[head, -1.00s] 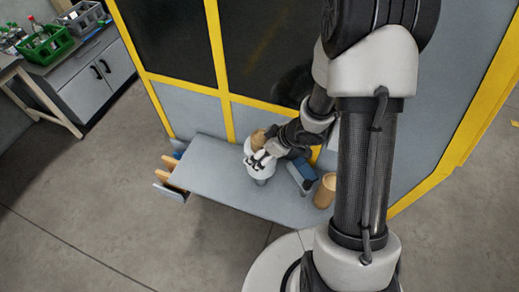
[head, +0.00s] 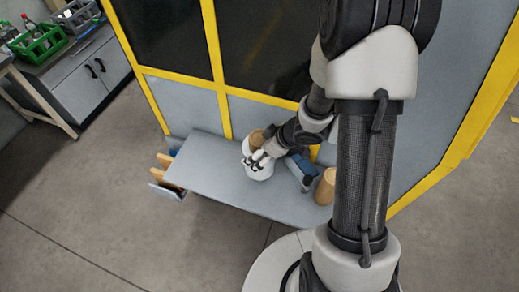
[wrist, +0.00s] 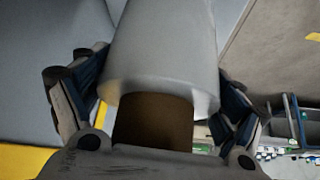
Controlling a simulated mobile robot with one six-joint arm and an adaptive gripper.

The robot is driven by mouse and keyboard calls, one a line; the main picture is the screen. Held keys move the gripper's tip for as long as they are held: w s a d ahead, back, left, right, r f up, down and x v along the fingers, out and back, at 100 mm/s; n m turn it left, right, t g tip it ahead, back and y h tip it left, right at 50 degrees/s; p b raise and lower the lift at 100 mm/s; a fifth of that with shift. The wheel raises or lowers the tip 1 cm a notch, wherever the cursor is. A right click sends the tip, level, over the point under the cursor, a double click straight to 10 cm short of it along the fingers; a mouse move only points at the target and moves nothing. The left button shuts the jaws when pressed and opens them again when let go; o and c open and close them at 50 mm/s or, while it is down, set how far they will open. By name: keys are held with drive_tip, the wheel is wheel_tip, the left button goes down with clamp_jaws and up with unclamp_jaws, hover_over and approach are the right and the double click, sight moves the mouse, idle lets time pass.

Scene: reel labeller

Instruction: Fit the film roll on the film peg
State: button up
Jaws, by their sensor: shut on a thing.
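The film roll (head: 261,174) is a white, cloudy cylinder with a brown core; it hangs over or stands on the grey bench, and I cannot tell which. My gripper (head: 257,160) is shut on it. In the wrist view the roll (wrist: 165,50) lies between the two fingers of my gripper (wrist: 160,98), with the brown core (wrist: 152,122) sticking out of its near end. The film peg cannot be made out now; the roll and gripper may hide it.
The grey bench (head: 205,170) stands against a yellow-framed machine (head: 180,97). A blue device (head: 300,170) and a tan cylinder (head: 326,187) are close on the right of the roll. Orange and grey parts stick out at the bench's left end. The bench's left part is clear.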

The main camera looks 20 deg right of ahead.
drive_tip(key=shift+f+b, duration=2.95)
drive_tip(key=shift+f, duration=0.95)
drive_tip(key=o, duration=1.3)
drive_tip(key=shift+o, duration=1.1)
drive_tip(key=v, duration=1.2)
drive_tip(key=shift+a, duration=0.1)
